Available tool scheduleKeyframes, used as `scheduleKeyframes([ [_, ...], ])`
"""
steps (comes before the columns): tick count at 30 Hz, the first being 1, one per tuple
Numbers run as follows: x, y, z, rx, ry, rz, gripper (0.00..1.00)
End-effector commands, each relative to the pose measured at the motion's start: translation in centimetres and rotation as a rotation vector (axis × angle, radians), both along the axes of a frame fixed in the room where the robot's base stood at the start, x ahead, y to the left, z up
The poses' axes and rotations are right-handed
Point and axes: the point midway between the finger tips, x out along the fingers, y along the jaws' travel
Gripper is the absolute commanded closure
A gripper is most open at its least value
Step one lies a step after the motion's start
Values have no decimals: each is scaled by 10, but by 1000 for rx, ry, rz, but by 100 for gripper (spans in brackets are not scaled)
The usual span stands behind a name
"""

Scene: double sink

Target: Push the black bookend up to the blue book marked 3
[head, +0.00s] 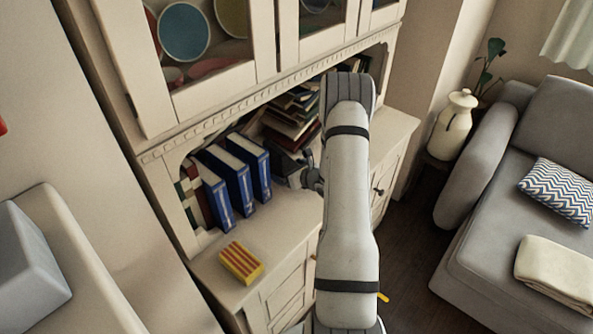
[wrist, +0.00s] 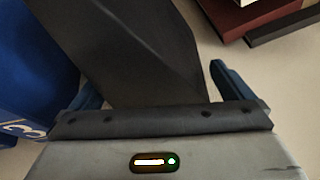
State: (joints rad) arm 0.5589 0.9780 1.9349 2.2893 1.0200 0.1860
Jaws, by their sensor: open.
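The black bookend (wrist: 130,50) fills the middle of the wrist view, between the two fingers of my gripper (wrist: 158,90). The fingers are apart; the right one stands clear of the bookend, and the left one is close to the blue book's side. The blue book marked 3 (wrist: 35,75) is at the left edge, its white number partly cut off. In the head view the book (head: 254,165) is the rightmost of several upright blue books. The bookend (head: 287,163) is just right of it, partly hidden. My gripper (head: 303,180) is in front of it.
A messy stack of books (head: 292,118) lies in the niche behind and right; its corner shows in the wrist view (wrist: 265,18). A red-and-yellow striped box (head: 240,262) sits on the counter at front left. The niche's upper edge is low above the books.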

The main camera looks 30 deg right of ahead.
Motion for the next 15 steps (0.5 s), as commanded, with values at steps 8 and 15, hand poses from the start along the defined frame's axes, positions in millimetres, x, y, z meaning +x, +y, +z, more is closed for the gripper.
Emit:
scheduleKeyframes([
  [8, 15, 3, -6, 1, 0, -1, 0],
  [15, 15, 2, -7, 0, 0, -2, 1],
])
